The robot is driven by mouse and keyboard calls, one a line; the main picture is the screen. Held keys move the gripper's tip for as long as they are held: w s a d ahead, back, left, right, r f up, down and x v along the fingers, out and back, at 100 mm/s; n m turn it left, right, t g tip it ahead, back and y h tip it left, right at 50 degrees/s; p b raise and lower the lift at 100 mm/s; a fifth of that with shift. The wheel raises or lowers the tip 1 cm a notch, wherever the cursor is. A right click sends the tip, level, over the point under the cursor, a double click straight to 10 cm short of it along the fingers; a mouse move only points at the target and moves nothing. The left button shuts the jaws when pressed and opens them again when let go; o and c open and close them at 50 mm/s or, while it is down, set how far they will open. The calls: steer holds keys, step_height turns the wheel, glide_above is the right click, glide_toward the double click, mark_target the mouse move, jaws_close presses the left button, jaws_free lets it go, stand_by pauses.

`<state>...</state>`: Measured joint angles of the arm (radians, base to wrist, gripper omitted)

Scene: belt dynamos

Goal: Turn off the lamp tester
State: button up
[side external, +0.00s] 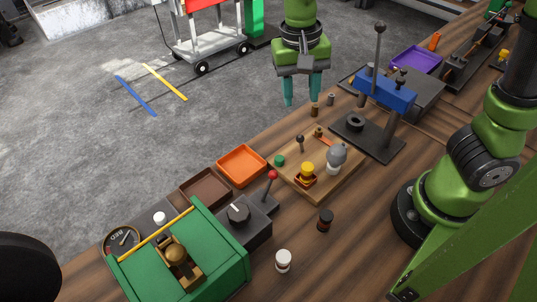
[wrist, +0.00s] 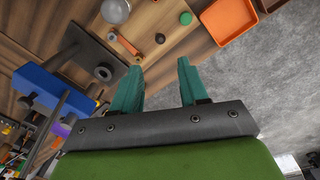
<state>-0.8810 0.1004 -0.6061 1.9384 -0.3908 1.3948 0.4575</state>
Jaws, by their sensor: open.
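A light wooden board (side external: 322,189) on the bench appears to be the lamp tester. It carries a grey bulb (side external: 337,153), a yellow-topped part (side external: 307,169), a green knob (side external: 279,160), a dark-knobbed lever (side external: 300,140) and an orange strip (side external: 325,140). The bulb looks grey, with no visible glow. My gripper (side external: 301,94) is open and empty, pointing down above and beyond the board's far edge, apart from it. In the wrist view, the board (wrist: 160,12) lies past the open fingers (wrist: 160,72), with the orange strip (wrist: 128,44) and dark knob (wrist: 160,38) nearest.
A blue press (side external: 385,92) with a tall lever stands right of the board. Orange (side external: 242,164) and brown (side external: 206,188) trays lie left. A red-knobbed lever (side external: 272,176) and green box (side external: 190,265) stand front left. Small cylinders (side external: 315,109) sit near my fingers.

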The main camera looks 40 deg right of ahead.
mark_target(300, 136)
steer(key=f, duration=0.9)
steer(key=d+f, duration=0.1)
steer(key=f, duration=0.3)
steer(key=shift+s+f, duration=0.3)
steer(key=shift+f, duration=0.05)
